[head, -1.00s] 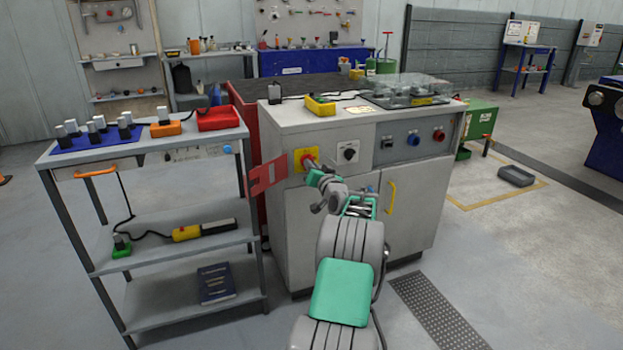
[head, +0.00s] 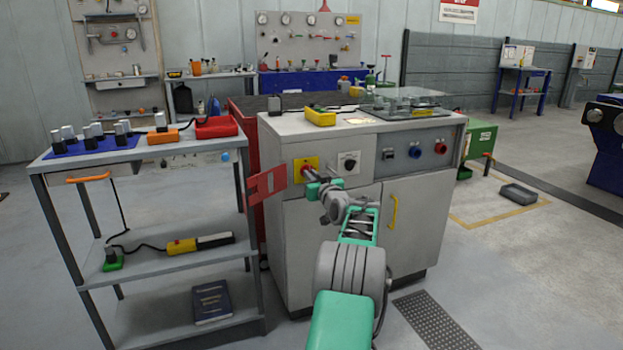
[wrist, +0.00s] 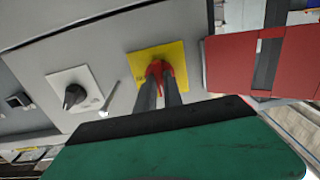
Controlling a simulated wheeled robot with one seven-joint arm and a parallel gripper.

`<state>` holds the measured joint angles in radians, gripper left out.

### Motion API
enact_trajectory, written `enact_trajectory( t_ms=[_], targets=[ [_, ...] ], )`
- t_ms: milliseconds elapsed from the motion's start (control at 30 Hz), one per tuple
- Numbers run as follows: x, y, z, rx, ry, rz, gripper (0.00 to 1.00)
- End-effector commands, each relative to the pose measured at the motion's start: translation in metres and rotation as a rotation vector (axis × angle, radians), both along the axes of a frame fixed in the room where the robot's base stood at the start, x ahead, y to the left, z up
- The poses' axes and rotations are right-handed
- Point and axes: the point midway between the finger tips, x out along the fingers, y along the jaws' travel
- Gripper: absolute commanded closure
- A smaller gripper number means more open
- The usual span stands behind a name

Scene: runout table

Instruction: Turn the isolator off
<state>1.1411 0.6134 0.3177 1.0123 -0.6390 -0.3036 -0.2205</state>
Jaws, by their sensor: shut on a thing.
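The isolator is a red rotary handle (wrist: 158,70) on a square yellow plate (wrist: 177,56), on the front of the grey cabinet (head: 310,230). In the head view the yellow plate (head: 314,162) shows at the cabinet's upper left. My gripper (head: 308,174) reaches in from the front. In the wrist view its two dark fingers (wrist: 160,84) are shut on the red handle, one on each side. The fingers hide part of the handle, and I cannot tell its exact angle.
A black selector knob (head: 349,164) on a white plate sits just right of the isolator. A red panel (head: 266,185) sticks out at the cabinet's left edge. A yellow door handle (head: 393,212) is lower right. A grey shelf trolley (head: 165,262) stands close on the left.

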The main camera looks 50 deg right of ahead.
Motion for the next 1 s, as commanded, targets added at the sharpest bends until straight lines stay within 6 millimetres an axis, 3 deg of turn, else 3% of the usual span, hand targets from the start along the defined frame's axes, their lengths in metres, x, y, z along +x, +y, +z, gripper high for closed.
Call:
enact_trajectory(
  t_ms=[200,233,500,767,1000],
  targets=[
    [0.000,0.000,0.000,0.001,0.000,-0.001,1.00],
    [0.000,0.000,0.000,0.001,0.000,-0.001,0.87],
    [0.000,0.000,0.000,0.002,-0.001,0.000,0.67],
    [-0.003,0.001,0.001,0.001,-0.001,-0.001,0.67],
    [-0.040,0.022,0.003,0.002,0.000,-0.003,0.67]
  ],
)
